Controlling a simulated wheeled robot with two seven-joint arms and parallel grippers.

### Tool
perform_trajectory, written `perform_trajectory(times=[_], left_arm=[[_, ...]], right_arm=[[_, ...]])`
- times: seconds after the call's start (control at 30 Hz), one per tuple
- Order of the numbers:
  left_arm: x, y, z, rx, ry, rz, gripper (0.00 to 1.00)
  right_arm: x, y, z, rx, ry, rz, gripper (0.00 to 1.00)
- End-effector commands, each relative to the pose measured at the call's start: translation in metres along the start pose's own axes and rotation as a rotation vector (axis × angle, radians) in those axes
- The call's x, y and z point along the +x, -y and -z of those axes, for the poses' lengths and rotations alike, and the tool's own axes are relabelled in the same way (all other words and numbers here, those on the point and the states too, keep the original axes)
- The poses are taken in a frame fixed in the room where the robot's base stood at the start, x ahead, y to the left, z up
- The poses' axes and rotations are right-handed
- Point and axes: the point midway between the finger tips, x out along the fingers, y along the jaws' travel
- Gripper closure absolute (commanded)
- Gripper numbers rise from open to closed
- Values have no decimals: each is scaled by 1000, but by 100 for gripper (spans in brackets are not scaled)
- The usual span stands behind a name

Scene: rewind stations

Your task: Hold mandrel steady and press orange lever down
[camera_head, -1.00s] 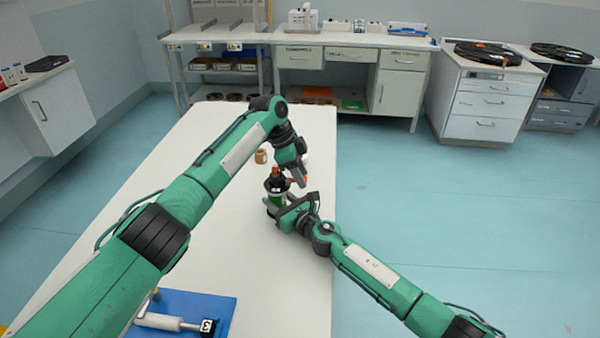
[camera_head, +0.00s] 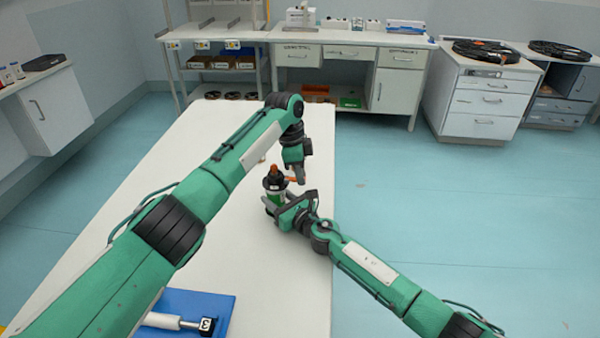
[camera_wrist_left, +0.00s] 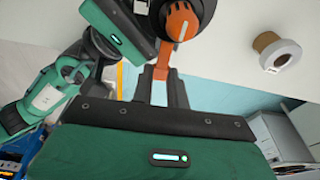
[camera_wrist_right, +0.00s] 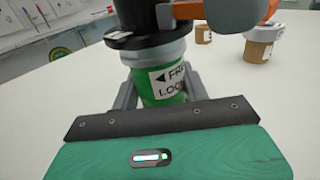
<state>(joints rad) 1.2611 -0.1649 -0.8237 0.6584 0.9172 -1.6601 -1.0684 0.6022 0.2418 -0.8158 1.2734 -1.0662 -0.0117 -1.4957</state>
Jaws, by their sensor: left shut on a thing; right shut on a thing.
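The mandrel (camera_head: 275,189) stands upright on the white table, with a black top and an orange knob. In the right wrist view its green body (camera_wrist_right: 165,85) carries a white label whose lettering is partly cut off. My right gripper (camera_head: 279,211) is shut around this green body from the near side. The orange lever (camera_wrist_left: 163,62) sticks out from the orange hub on top of the mandrel. My left gripper (camera_head: 294,179) is shut on the lever's outer part, and its fingers (camera_wrist_left: 163,85) lie on both sides of it.
A brown core with a white rim (camera_wrist_left: 277,53) stands on the table, apart from the mandrel. A blue tray (camera_head: 215,305) with a grey-and-white tool lies at the near left of the white table (camera_head: 295,270). Much of the tabletop is clear.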

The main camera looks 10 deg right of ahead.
Motion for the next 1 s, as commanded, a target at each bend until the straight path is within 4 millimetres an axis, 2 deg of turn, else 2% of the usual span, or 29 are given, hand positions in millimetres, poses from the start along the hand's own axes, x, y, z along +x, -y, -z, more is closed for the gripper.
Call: perform_trajectory(times=[0.03, 0.13, 0.4, 0.53, 1.0], left_arm=[[-1, 0, 1, 1, -1, 1, 80], [0, 0, 1, 1, -2, 1, 62], [-1, 0, 0, 1, -2, 1, 62], [-10, 1, 0, 0, -2, 2, 62], [-101, 1, 1, 1, -2, 3, 62]], right_arm=[[0, -1, 1, 0, -1, -1, 84], [0, -1, 1, 0, -1, -1, 84], [0, -1, 1, 0, -1, -1, 84], [0, -1, 1, 0, -1, -1, 84], [0, -1, 1, 1, -1, -1, 84]])
